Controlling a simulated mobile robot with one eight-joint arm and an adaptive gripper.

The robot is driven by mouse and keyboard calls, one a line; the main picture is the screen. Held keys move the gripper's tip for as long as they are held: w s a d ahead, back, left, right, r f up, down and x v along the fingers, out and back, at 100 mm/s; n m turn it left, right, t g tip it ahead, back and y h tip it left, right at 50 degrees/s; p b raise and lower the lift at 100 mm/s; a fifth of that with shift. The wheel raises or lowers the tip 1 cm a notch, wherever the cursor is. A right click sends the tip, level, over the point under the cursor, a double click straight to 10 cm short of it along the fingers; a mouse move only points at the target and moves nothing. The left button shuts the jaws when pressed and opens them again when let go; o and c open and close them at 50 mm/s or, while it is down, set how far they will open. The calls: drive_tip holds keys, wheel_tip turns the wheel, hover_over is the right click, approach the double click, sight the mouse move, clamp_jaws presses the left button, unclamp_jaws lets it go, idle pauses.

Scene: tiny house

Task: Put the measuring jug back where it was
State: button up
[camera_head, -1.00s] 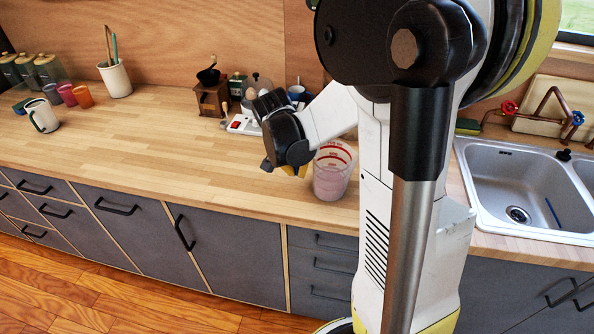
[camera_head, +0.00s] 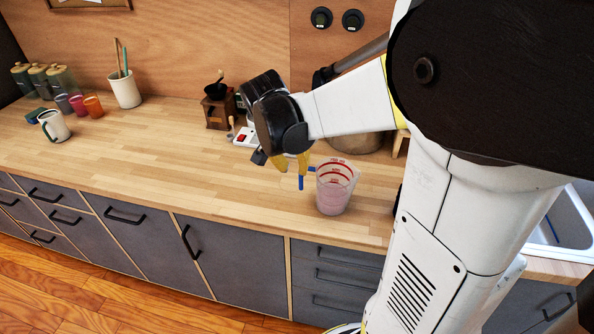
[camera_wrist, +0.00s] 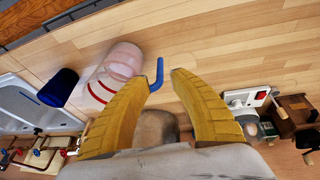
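The measuring jug (camera_head: 334,190) is clear, with red markings and a pinkish lower part. It stands upright on the wooden counter. A blue L-shaped piece (camera_head: 301,180), seemingly its handle, sticks out on its left side. My gripper (camera_head: 292,161) is at the jug's upper left, its yellow fingers apart and near this blue piece. In the wrist view the gripper (camera_wrist: 163,78) is open. The blue piece (camera_wrist: 157,78) shows between the fingertips, close to the left one. The left finger partly covers the jug (camera_wrist: 120,62). Contact cannot be told.
A mug (camera_head: 56,126), coloured cups (camera_head: 78,104) and a utensil pot (camera_head: 124,88) are far left. A dark blue cup (camera_wrist: 58,88) shows in the wrist view. The left-middle counter is clear.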

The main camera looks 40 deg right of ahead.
drive_tip(key=s+a+r+n+t+y, duration=0.2)
drive_tip(key=s+a+n, duration=0.3)
drive_tip(key=a, duration=0.3)
drive_tip(key=s+a+r+n+t+y, duration=0.1)
drive_tip(key=s+a+r+n+t, duration=0.2)
drive_tip(key=a, duration=0.5)
drive_tip(key=s+r+n, duration=0.1)
drive_tip(key=s+n, duration=0.1)
drive_tip(key=s, duration=0.1)
drive_tip(key=shift+n+t+y, duration=0.4)
drive_tip(key=shift+s+a, duration=0.1)
drive_tip(key=shift+f+b, duration=0.65)
drive_tip(key=shift+f, duration=0.1)
